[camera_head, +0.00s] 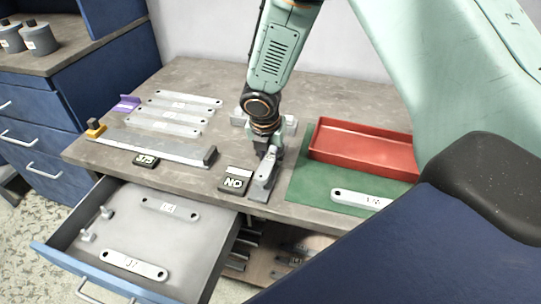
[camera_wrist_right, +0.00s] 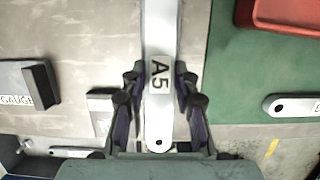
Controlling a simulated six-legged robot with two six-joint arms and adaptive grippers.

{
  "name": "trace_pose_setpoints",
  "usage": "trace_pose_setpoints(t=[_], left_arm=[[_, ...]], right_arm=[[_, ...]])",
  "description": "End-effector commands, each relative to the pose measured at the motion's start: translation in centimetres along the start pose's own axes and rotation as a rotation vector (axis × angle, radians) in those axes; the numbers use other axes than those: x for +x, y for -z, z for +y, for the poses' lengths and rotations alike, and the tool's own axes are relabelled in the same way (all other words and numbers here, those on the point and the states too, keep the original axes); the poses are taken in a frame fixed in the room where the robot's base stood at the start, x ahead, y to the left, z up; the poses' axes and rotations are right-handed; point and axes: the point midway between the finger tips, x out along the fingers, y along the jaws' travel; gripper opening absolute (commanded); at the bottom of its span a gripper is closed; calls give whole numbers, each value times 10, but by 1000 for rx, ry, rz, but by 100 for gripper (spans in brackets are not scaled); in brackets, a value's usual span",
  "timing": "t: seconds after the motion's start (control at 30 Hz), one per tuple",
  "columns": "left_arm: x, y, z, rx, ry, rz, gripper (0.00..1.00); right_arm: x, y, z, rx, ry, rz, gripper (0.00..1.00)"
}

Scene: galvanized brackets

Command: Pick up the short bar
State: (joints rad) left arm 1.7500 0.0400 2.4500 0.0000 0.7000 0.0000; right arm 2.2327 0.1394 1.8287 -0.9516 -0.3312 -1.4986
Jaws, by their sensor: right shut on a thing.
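My right gripper (camera_head: 267,152) is shut on a pale metal bar (camera_head: 264,173) near the bench's front edge. In the right wrist view, the bar (camera_wrist_right: 160,122) carries the mark A5 and runs away from me between the two fingers. Its near rounded end has a hole. I cannot tell whether the bar touches the grey piece under it. Several similar bars (camera_head: 174,113) lie side by side at the bench's left. Two more bars, one at the front (camera_head: 133,265) and one behind (camera_head: 170,208), lie in the open drawer. My left gripper is not in view.
A red tray (camera_head: 362,163) sits on a green mat (camera_head: 300,184), with a marked bar (camera_head: 362,200) in front. A dark block marked NO (camera_head: 235,181) stands just left of the held bar. The open drawer (camera_head: 62,238) juts out below the bench.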

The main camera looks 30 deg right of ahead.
Motion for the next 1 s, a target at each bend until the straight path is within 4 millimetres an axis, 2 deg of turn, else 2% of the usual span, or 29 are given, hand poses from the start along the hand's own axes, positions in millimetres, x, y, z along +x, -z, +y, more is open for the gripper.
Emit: trace_pose_setpoints(t=[0.4,0.5,0.7,1.0], left_arm=[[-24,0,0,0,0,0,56],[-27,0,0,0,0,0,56],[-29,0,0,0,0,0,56],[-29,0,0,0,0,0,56]], right_arm=[[-73,-21,1,2,-4,-4,0],[-85,-24,1,1,-3,-3,0],[-96,-27,0,0,-1,-1,0],[-96,-26,-1,0,-1,-1,0]])
